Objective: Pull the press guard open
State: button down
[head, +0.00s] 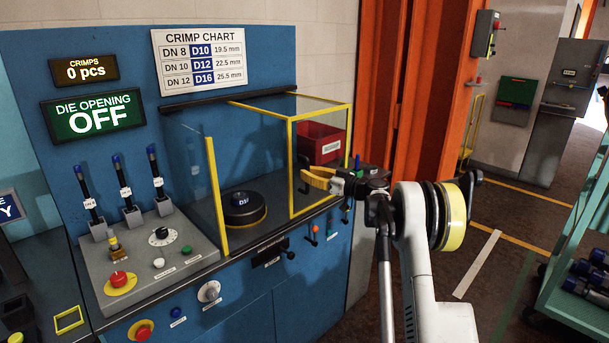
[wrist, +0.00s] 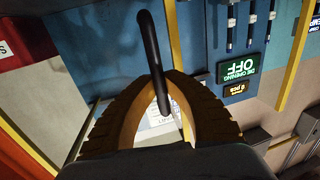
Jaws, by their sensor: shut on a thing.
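The press guard (head: 291,165) is clear panelling in a yellow frame, at the right part of the blue press in the head view. A yellow upright (head: 216,195) edges another clear pane to the left. A black die disc (head: 245,208) sits between them on the press bed. My gripper (head: 308,179) is in front of the guard frame, its yellow fingers pointing left. In the wrist view, my gripper (wrist: 157,78) is shut on a slim black handle (wrist: 149,45), with both fingertips meeting at it.
A red bin (head: 320,143) shows behind the guard's side pane. The control box (head: 150,262) with levers and buttons is at left. An orange pillar (head: 425,90) stands behind my arm. A teal cart (head: 572,300) is at far right, with open floor between.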

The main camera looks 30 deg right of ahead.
jog(key=c, duration=1.4)
grip_release()
jog(key=shift+s, duration=0.1)
jog(key=v, duration=1.2)
